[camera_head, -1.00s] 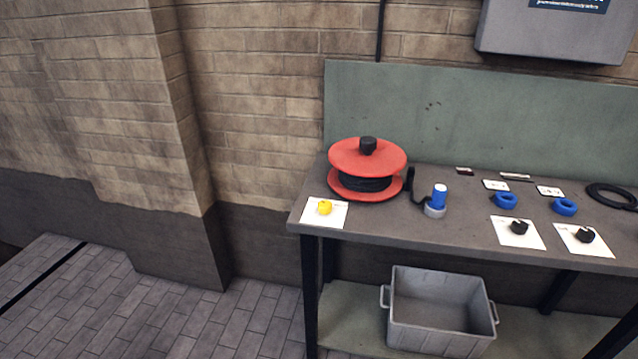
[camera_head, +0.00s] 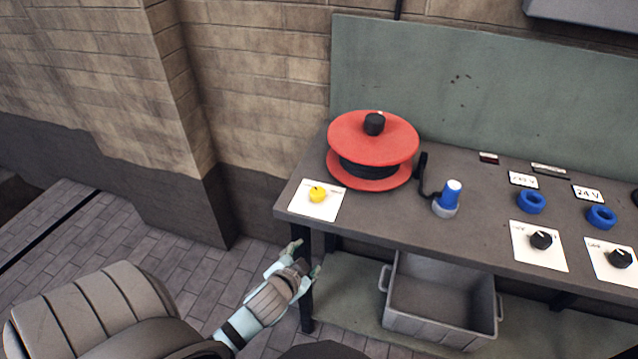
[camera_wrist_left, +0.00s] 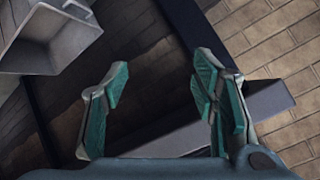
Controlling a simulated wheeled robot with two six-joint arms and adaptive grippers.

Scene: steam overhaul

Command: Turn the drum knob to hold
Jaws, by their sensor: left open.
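The red cable drum (camera_head: 372,138) stands at the left part of the bench, with black cable wound between its flanges and a black knob (camera_head: 374,123) on top. A yellow knob (camera_head: 317,194) sits on a white plate (camera_head: 326,207) at the bench's front left corner; the plate's marks are too small to read. My left gripper (camera_head: 305,258) is open and empty, below and in front of that corner, beside the bench leg. In the left wrist view its two fingers (camera_wrist_left: 158,95) are spread with nothing between them. My right gripper is not in view.
A blue plug (camera_head: 450,195), two blue rings (camera_head: 531,202) and two black knobs (camera_head: 541,240) on white plates are on the bench (camera_head: 430,224). A grey bin (camera_head: 440,327) stands on the lower shelf. A brick wall corner rises at left.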

